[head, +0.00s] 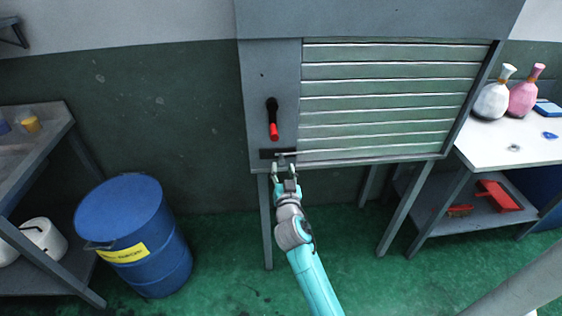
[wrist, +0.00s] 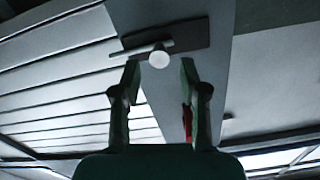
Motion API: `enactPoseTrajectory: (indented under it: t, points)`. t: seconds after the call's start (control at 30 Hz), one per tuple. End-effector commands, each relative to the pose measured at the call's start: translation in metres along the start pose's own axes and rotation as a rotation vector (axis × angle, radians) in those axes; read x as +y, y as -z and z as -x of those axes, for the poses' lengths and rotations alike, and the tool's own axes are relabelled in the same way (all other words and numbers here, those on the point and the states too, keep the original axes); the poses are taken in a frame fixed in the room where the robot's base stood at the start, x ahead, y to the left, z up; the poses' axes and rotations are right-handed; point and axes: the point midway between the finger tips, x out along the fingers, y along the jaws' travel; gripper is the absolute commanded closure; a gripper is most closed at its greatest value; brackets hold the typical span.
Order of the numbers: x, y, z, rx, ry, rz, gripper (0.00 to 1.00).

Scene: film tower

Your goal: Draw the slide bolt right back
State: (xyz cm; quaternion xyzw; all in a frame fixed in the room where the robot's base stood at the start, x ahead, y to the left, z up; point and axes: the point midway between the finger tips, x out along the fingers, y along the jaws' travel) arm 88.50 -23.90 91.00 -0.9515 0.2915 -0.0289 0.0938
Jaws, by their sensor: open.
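The slide bolt (wrist: 135,50) is a thin grey rod on a dark backing plate (wrist: 190,38), with a pale round knob (wrist: 159,59). In the head view the dark plate (head: 265,154) sits at the cabinet panel's lower edge, and the rod (head: 312,152) reaches right across the edge of the slatted shutter (head: 390,95). My gripper (head: 285,168) is open just below the bolt. In the wrist view its two fingers (wrist: 159,75) stand either side of the knob's line, with gaps on both sides. Nothing is between the jaws that I can see gripped.
A red-tipped black handle (head: 273,120) hangs on the panel above the bolt. A blue drum (head: 135,235) stands at the left. A white-topped table (head: 510,150) with two flasks stands at the right. The green floor (head: 225,265) is open around my arm.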

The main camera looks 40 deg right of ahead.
Motion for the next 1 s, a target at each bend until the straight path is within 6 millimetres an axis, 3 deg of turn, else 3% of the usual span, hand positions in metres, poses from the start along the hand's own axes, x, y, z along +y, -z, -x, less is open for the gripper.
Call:
enactPoseTrajectory:
  t: [0.1,0.3,0.7,0.9,1.0]
  points:
    - [0.001,0.001,-0.021,0.001,-0.001,0.000,0.57]
    - [0.000,0.000,-0.042,0.001,0.000,0.000,0.57]
    - [0.000,0.000,-0.048,0.000,0.000,0.001,0.57]
    - [0.000,0.000,-0.048,0.000,0.000,0.001,1.00]
    - [0.000,0.000,-0.048,-0.001,0.000,0.001,1.00]
